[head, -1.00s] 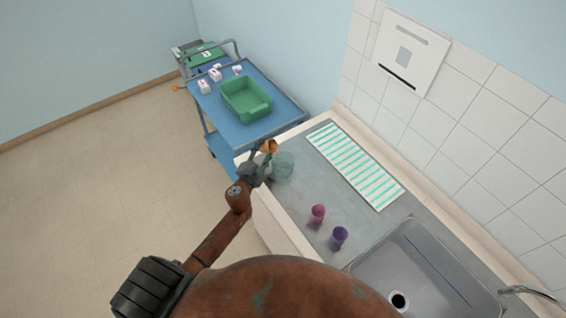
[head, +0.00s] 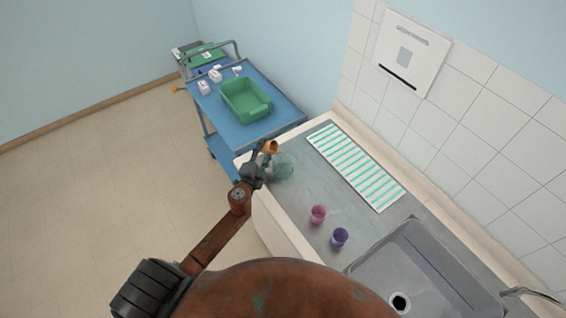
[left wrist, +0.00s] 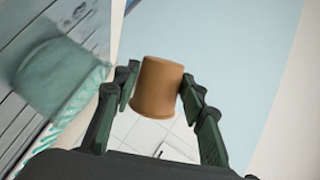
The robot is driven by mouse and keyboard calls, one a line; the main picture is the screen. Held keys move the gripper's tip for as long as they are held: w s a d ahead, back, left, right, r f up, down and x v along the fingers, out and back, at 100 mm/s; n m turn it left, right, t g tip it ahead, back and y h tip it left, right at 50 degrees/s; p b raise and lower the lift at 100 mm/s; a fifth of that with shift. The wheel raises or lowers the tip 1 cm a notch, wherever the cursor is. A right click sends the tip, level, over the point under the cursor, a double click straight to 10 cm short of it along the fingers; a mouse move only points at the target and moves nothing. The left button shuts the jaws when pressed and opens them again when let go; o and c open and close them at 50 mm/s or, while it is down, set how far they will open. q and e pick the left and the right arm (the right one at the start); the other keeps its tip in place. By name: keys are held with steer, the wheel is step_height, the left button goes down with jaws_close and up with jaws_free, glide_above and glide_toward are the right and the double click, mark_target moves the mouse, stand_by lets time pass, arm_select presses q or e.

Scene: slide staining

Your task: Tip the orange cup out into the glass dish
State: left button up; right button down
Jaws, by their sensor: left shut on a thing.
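The orange cup (head: 270,147) is held by my left gripper (head: 263,155) at the far left end of the counter. In the left wrist view the orange cup (left wrist: 157,87) sits between the two dark green fingers, which are shut on it. The glass dish (head: 284,165) stands on the counter just beside and below the cup. It also shows in the left wrist view (left wrist: 55,75), to the left of the cup. The cup looks tilted in the head view; its contents cannot be seen. My right gripper is not in view.
A pink cup (head: 318,214) and a purple cup (head: 340,236) stand on the counter near the sink (head: 425,265). A green-striped mat (head: 355,165) lies along the wall. A blue cart (head: 280,115) with a green bin (head: 245,101) stands beyond the counter's end.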

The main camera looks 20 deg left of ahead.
arm_select(q)
steer(key=shift+f+m+b, duration=0.2)
steer(key=shift+m+b, duration=0.1)
steer(key=shift+f, duration=0.1)
steer(key=shift+d+m+y, duration=0.3)
steer(key=shift+d+m, duration=0.15)
steer(key=shift+m, duration=0.15)
steer(key=shift+d+r, duration=0.2)
steer(key=shift+r, duration=0.05)
steer(key=shift+d+r+m+p, duration=0.15)
steer(key=shift+d+m+p, duration=0.15)
steer(key=shift+m, duration=0.1)
steer(key=shift+m+t+b, duration=0.3)
steer(key=shift+m, duration=0.1)
steer(key=shift+r, duration=0.15)
steer(key=shift+s+m, duration=0.1)
steer(key=shift+m, duration=0.4)
steer(key=shift+r, duration=0.1)
